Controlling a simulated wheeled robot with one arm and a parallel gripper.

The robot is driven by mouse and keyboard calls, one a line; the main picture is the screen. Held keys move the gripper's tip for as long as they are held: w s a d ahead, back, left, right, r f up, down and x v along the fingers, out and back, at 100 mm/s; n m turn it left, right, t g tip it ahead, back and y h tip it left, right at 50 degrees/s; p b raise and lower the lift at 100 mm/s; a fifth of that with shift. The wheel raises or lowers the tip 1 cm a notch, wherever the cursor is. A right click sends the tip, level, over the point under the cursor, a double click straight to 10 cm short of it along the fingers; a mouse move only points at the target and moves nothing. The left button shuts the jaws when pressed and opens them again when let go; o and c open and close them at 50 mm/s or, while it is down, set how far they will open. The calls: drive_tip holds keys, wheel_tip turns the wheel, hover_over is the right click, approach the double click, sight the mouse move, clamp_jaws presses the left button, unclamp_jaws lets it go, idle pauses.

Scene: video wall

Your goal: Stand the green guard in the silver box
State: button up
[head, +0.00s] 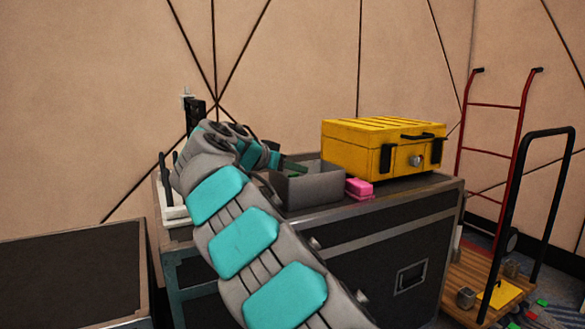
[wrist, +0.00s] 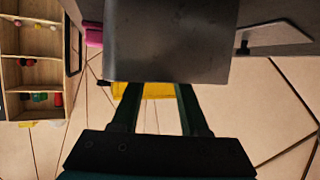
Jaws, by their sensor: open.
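The silver box (head: 312,188) is an open-topped grey box on top of the dark case, left of the yellow case. My gripper (head: 284,165) is at its left rim, partly hidden behind my arm. In the wrist view, a large grey panel, seemingly the silver box (wrist: 165,40), fills the top middle. The open fingers of my gripper (wrist: 157,90) reach to its lower edge, and their tips are hard to make out. A dark green strip shows at the box in the head view; I cannot tell whether it is the green guard or a finger.
The yellow case (head: 372,148) stands close behind and right of the box. A pink block (head: 358,187) lies beside the box's right side. A white holder (head: 172,208) stands at the left end of the dark case (head: 400,235). A red hand truck (head: 490,105) stands at right.

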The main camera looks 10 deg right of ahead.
drive_tip(key=shift+r+p, duration=0.55)
drive_tip(key=shift+r, duration=0.1)
drive_tip(key=v, duration=1.2)
